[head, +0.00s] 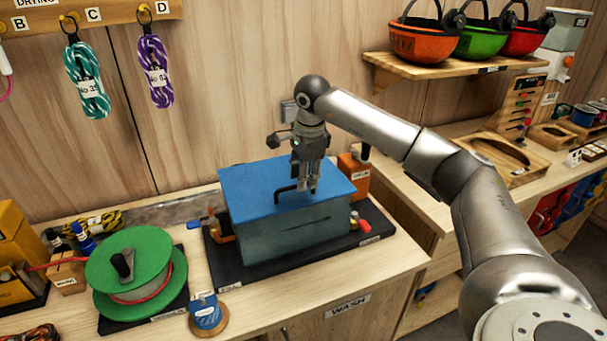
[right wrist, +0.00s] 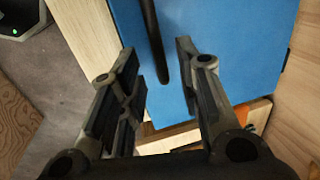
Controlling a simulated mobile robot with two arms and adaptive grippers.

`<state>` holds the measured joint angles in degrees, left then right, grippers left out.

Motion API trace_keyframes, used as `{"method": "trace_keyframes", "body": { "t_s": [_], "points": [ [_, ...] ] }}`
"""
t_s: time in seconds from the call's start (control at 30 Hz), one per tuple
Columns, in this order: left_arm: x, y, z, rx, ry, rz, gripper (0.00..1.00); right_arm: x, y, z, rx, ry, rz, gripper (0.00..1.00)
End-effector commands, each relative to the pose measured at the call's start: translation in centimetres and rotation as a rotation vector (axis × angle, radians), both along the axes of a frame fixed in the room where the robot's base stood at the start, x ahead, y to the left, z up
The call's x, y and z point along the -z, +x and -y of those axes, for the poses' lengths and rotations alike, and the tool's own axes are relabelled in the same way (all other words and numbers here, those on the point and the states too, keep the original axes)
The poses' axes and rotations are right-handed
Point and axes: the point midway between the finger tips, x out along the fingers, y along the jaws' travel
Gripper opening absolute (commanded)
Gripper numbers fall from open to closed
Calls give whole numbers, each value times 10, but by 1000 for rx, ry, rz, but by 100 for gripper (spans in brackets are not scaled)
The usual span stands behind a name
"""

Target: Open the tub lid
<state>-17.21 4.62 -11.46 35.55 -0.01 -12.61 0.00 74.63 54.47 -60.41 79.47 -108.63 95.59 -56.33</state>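The tub (head: 290,230) is a grey box on a black tray, with its flat blue lid (head: 250,181) lying closed on top. A black bar handle (head: 285,188) stands on the lid; its right part is hidden by my gripper in the head view. My right gripper (head: 308,187) points down over the lid at the handle. In the right wrist view, its fingers (right wrist: 160,68) are apart, with the dark handle bar (right wrist: 152,38) reaching into the gap between them over the blue lid (right wrist: 220,25). I cannot tell whether they touch it. My left gripper is not in view.
A green spool (head: 130,262) stands left of the tub, and a small blue spool (head: 207,315) in front. An orange box (head: 355,178) stands close behind the tub's right side. A helmet shelf (head: 455,68) hangs at upper right. Coiled ropes (head: 86,80) hang at upper left.

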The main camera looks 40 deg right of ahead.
Motion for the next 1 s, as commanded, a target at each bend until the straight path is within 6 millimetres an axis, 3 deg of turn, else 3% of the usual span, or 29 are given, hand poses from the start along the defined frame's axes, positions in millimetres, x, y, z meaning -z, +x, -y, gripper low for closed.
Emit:
{"method": "trace_keyframes", "body": {
  "t_s": [0.2,0.43,0.7,1.0],
  "points": [
    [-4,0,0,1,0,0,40,12,2,0,-1,1,1,32],
    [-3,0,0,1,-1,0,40,13,3,0,-1,1,1,32],
    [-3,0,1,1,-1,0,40,12,3,0,-1,1,1,0],
    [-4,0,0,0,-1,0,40,12,2,0,-1,1,1,0]
  ]
}}
